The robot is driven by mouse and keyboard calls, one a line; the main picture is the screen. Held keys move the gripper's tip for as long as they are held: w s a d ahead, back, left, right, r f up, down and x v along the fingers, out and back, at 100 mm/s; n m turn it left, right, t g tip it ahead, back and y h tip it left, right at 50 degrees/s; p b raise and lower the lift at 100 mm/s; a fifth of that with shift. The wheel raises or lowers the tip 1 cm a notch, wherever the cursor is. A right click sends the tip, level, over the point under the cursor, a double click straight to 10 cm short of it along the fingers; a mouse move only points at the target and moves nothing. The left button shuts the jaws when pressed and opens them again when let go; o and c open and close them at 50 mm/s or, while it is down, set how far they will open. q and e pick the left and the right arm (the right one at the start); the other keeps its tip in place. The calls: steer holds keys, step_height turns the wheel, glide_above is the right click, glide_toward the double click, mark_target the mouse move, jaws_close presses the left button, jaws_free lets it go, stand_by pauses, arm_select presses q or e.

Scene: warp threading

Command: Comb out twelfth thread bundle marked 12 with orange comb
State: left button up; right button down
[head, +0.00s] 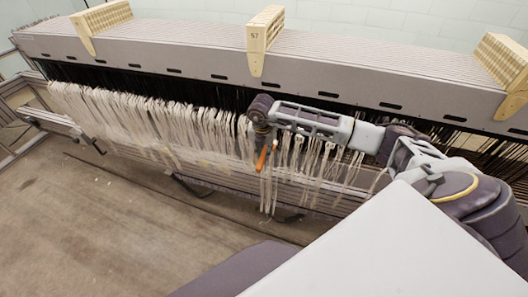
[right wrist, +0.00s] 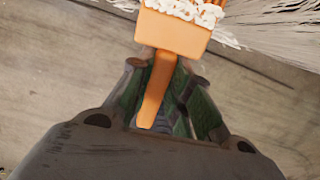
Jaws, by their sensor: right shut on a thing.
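The orange comb (right wrist: 172,36) is in my right gripper (right wrist: 165,85), which is shut on its handle in the right wrist view. White thread is tangled over the comb's teeth at the top of that view. In the head view the comb (head: 262,158) hangs below my right gripper (head: 261,130), at the front of the row of white thread bundles (head: 170,120). The comb is beside or touching bundles near the middle of the row; I cannot tell which. No number 12 mark is readable. My left gripper is not in view.
A long grey loom beam (head: 190,55) with several cream blocks, one marked 57 (head: 258,43), runs above the threads. A metal rail (head: 60,122) lies at the left. Bare floor (head: 100,220) is open in front. A large white panel (head: 370,250) fills the lower right.

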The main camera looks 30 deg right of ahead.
steer(key=shift+w+d, duration=0.45)
steer(key=shift+d, duration=0.1)
steer(key=shift+w+b, duration=0.1)
steer(key=shift+b, duration=0.3)
stand_by(1.1)
steer(key=shift+d+f+b, duration=0.1)
steer(key=shift+f+b, duration=1.25)
steer(key=shift+f, duration=0.45)
steer(key=shift+f+b, duration=1.3)
steer(key=shift+f, duration=0.5)
